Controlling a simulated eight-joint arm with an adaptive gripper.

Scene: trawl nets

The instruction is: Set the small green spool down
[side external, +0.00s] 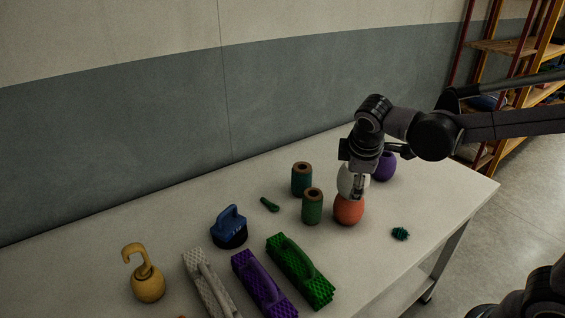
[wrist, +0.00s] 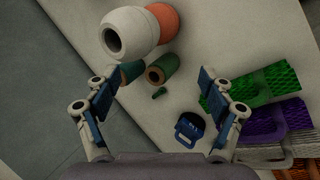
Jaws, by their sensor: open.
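Two upright spools with brown tops stand close together on the table: a green spool (side external: 312,208) nearer the camera and a teal-green spool (side external: 301,181) just behind it. They look close in size. In the wrist view the green spool (wrist: 167,67) and the teal-green one (wrist: 131,71) appear between my fingers, the teal one close to the left finger in the picture. My gripper (side external: 358,190) is open and empty, to the right of the spools in the side view. Its spread fingers also show in the wrist view (wrist: 158,82). Neither spool is held.
A white float (side external: 346,181), an orange float (side external: 348,211) and a purple float (side external: 384,167) cluster around my gripper. A blue-handled tool (side external: 230,228), a small green piece (side external: 269,205) and several mesh bundles (side external: 300,268) lie left and front. A teal tuft (side external: 400,234) lies right.

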